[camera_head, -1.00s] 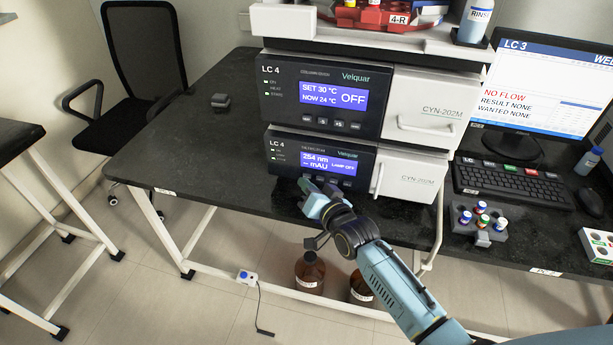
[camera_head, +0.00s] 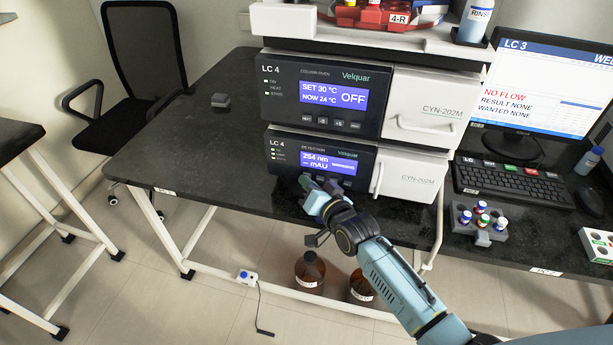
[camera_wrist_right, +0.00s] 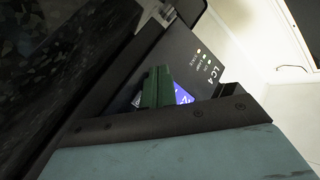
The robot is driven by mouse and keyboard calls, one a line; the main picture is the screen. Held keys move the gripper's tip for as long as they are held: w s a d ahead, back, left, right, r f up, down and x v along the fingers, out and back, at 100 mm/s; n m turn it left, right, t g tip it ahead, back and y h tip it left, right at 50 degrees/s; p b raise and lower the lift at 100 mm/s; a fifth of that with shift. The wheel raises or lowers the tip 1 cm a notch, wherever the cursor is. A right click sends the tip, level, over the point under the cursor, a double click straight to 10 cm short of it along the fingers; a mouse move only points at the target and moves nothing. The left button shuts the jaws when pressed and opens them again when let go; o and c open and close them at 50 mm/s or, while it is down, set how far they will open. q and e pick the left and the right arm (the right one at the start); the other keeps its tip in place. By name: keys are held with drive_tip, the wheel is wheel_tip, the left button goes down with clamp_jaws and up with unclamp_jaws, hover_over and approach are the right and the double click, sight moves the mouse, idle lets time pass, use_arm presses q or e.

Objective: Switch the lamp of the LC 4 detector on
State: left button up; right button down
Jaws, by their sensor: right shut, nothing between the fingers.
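The LC 4 detector (camera_head: 285,158) is the lower dark-fronted unit of the stack on the bench. Its blue display (camera_head: 329,162) reads 254 nm and mAU, with a small line at its right too fine to read. My right gripper (camera_head: 306,181) is shut and empty, its tips at the row of buttons under the display, partly hiding them. I cannot tell whether the tips touch a button. In the right wrist view the detector's dark panel (camera_wrist_right: 187,58) shows tilted, with a green finger (camera_wrist_right: 155,88) in front of the display. My left gripper is not in view.
The LC 4 column oven (camera_head: 285,95), showing OFF, sits on the detector. A white door with a handle (camera_head: 378,180) is right of the panel. Keyboard (camera_head: 510,181) and vial rack (camera_head: 478,226) stand further right.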

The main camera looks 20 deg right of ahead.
idle(0.4)
drive_tip(key=shift+s+a+r+p, duration=0.1)
drive_tip(key=shift+s+a+p, duration=0.2)
drive_tip(key=shift+p, duration=0.2)
drive_tip(key=shift+s+a, duration=0.15)
drive_tip(key=shift+s, duration=0.2)
drive_tip(key=shift+s, duration=0.1)
drive_tip(key=shift+s+a+p, duration=0.7)
drive_tip(key=shift+s+p, duration=0.3)
drive_tip(key=shift+p, duration=0.1)
drive_tip(key=shift+s+a+p, duration=0.55)
drive_tip(key=shift+s+a, duration=0.15)
drive_tip(key=shift+s, duration=0.3)
